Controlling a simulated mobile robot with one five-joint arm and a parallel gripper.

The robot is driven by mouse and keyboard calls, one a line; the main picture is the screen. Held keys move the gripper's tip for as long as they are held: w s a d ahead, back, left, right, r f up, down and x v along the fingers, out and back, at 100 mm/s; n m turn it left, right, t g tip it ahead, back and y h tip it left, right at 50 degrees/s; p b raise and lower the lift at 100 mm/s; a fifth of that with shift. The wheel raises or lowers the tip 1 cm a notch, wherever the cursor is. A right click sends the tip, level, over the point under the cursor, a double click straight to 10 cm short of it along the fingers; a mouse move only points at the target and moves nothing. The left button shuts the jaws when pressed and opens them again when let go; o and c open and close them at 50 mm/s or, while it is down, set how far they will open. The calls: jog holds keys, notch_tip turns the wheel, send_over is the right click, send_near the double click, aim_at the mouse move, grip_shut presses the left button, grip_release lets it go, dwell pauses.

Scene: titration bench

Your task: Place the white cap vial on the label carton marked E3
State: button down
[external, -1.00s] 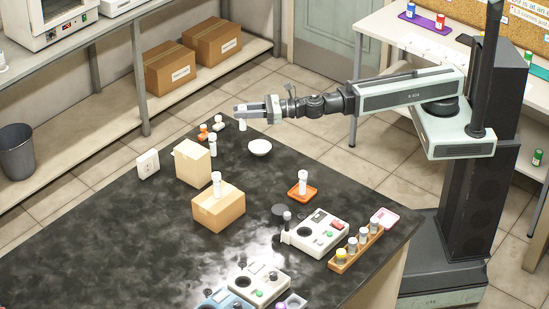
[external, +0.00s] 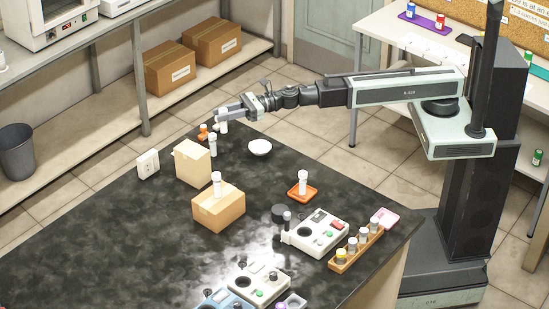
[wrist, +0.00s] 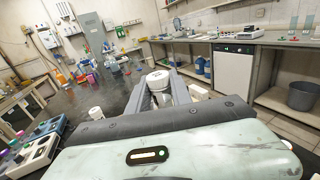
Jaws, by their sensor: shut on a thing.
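My gripper (external: 226,112) is shut on a white-capped vial (external: 223,127), which hangs upright below the fingers at the far end of the black bench. In the wrist view the vial's white top (wrist: 158,80) shows between my fingers (wrist: 160,90). A low carton (external: 218,212) and a taller carton (external: 192,165) stand on the bench, nearer the camera than my gripper. No E3 mark can be read on either. Another white-capped vial (external: 217,184) appears on or just behind the low carton; I cannot tell which.
A white-capped vial (external: 212,146) stands near the taller carton. An orange item (external: 203,132), a white bowl (external: 260,147) and a vial on an orange tray (external: 301,195) are nearby. Instruments (external: 318,236) and a vial rack (external: 356,250) stand front right. The front left bench is clear.

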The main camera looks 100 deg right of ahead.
jog(key=w+f+b, duration=0.1)
jog(key=w, duration=0.3)
jog(key=w+a+f+b, duration=0.1)
jog(key=w+f+b, duration=0.1)
jog(key=w, duration=0.1)
jog(key=w+a+f+b, duration=0.1)
jog(key=w+f+b, duration=0.1)
jog(key=w, duration=0.2)
jog(key=shift+w+f, duration=0.1)
jog(key=shift+w, duration=0.2)
jog(key=shift+r+p, duration=0.3)
jog(key=shift+f, duration=0.25)
jog(key=c, duration=1.1)
grip_release()
jog(key=shift+r, duration=0.1)
jog(key=shift+c, duration=0.2)
jog(key=shift+s+r, duration=0.2)
jog(key=shift+s, duration=0.05)
jog(key=v, duration=1.1)
jog(key=shift+s+d, duration=0.15)
jog(key=shift+s, duration=0.15)
